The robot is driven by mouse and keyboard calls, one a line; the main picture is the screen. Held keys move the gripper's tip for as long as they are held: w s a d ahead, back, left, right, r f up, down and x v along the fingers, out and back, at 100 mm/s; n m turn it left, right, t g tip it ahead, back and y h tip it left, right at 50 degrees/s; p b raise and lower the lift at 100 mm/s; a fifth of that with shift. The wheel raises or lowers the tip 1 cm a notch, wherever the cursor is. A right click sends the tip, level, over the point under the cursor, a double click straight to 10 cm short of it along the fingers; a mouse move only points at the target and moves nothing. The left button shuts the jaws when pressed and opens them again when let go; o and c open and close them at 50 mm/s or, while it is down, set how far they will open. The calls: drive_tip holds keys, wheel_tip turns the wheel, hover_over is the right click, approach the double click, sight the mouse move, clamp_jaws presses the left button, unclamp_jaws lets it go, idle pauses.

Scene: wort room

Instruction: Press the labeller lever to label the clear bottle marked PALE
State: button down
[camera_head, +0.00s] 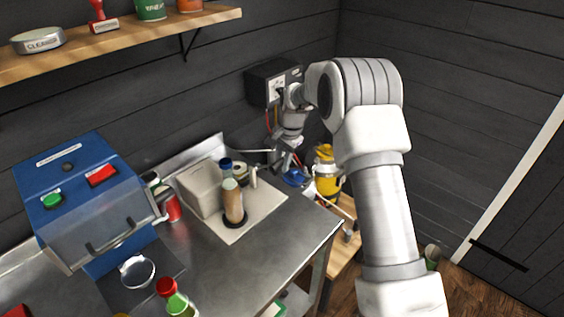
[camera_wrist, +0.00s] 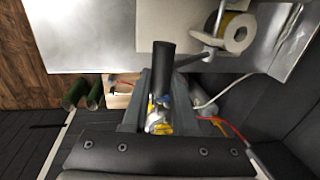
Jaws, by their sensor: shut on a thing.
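The labeller is a cream housing (camera_head: 200,190) on a pale base plate (camera_head: 262,208), with a label roll (camera_wrist: 238,32) beside it. A tan-looking bottle (camera_head: 233,205) stands upright in a dark ring on that plate; I cannot read a marking on it. In the wrist view a black lever grip (camera_wrist: 162,62) sits between the fingers, and a grey rod (camera_wrist: 195,58) runs from it towards the roll. My gripper (camera_head: 276,160) is shut on this grip, beyond the plate's right side; its fingers (camera_wrist: 160,98) also show in the wrist view. The bottle is not visible in the wrist view.
A blue machine (camera_head: 85,200) with green and red buttons stands at the left of the steel bench (camera_head: 235,268). A yellow container (camera_head: 327,172) is beyond the bench's right end. A shelf (camera_head: 130,42) hangs above.

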drive_tip(key=shift+f, duration=0.1)
idle(0.5)
drive_tip(key=f+t+y+b, duration=0.1)
drive_tip(key=b, duration=0.3)
drive_tip(key=s+d+f+t+y+b, duration=0.1)
drive_tip(key=f+b, duration=0.1)
drive_tip(key=b, duration=0.2)
drive_tip(key=f+b, duration=0.1)
drive_tip(key=b, duration=0.3)
drive_tip(key=shift+s+d+f+t+y+b, duration=0.15)
drive_tip(key=shift+d+f+t+y+b, duration=0.1)
drive_tip(key=shift+t+y+b, duration=0.15)
wheel_tip(320, 180, down, 2)
drive_tip(key=t+y+b, duration=0.1)
drive_tip(key=b, duration=0.3)
drive_tip(key=t+y+b, duration=0.1)
drive_tip(key=b, duration=0.4)
drive_tip(key=shift+s+d+f+b, duration=0.1)
drive_tip(key=shift+f+b, duration=0.1)
drive_tip(key=shift+b, duration=0.1)
drive_tip(key=shift+f+b, duration=0.1)
drive_tip(key=shift+b, duration=0.4)
drive_tip(key=shift+f+b, duration=0.25)
drive_tip(key=shift+b, duration=0.25)
drive_tip(key=c, duration=0.7)
unclamp_jaws()
